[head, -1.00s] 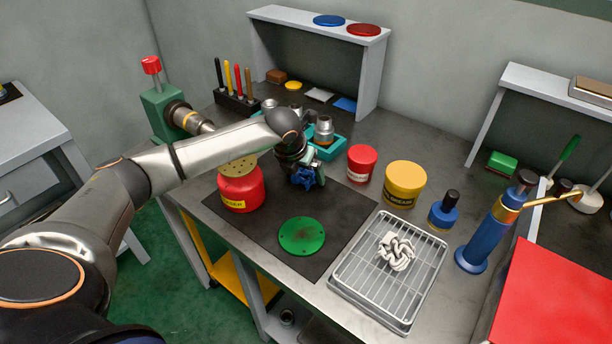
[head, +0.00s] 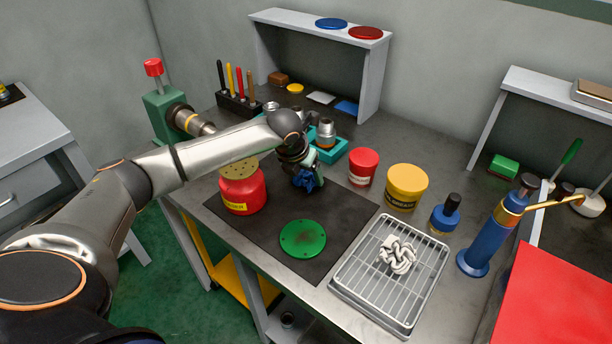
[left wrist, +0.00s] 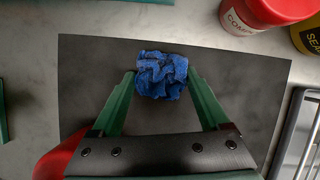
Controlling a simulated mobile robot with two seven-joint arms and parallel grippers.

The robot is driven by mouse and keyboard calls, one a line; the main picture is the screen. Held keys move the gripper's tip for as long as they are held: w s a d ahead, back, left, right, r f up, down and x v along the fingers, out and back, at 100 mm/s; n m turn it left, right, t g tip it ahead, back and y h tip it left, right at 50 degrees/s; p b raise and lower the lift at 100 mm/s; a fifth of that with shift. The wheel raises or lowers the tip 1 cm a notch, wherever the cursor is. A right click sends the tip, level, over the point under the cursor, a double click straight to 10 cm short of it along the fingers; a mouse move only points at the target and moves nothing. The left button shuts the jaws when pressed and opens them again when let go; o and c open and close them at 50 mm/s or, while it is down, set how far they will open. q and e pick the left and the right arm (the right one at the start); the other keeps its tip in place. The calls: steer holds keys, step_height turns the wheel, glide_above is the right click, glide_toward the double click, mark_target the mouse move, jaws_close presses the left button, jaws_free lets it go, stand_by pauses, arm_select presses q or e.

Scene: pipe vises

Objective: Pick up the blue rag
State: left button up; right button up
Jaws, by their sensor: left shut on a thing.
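The blue rag (left wrist: 162,76) is a crumpled wad between the green fingertips of my left gripper (left wrist: 160,84) in the left wrist view. The gripper is shut on it, with a finger against each side. In the head view, my left gripper (head: 304,174) points down over the dark mat (head: 345,218), and the rag (head: 306,184) shows partly below it. The arm and gripper hide part of it. I cannot tell whether the rag touches the mat. My right gripper is not in view.
A red can (head: 242,190) stands left of the gripper, with a green disc (head: 302,239) in front. A red tub (head: 363,167) and a yellow tub (head: 406,187) stand to the right. A wire rack tray (head: 360,287) holds a light knotted thing (head: 397,256).

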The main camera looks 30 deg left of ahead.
mark_target(306, 176)
arm_select(q)
steer(key=shift+r, duration=0.4)
step_height(306, 176, up, 3)
steer(key=shift+f, duration=0.2)
steer(key=s+d+r+p, duration=0.1)
steer(key=s+d+r, duration=0.8)
steer(key=s, duration=0.1)
steer(key=shift+d+r, duration=0.2)
steer(key=shift+d, duration=0.15)
steer(key=shift+s, duration=0.1)
steer(key=o, duration=0.7)
steer(key=c, duration=0.6)
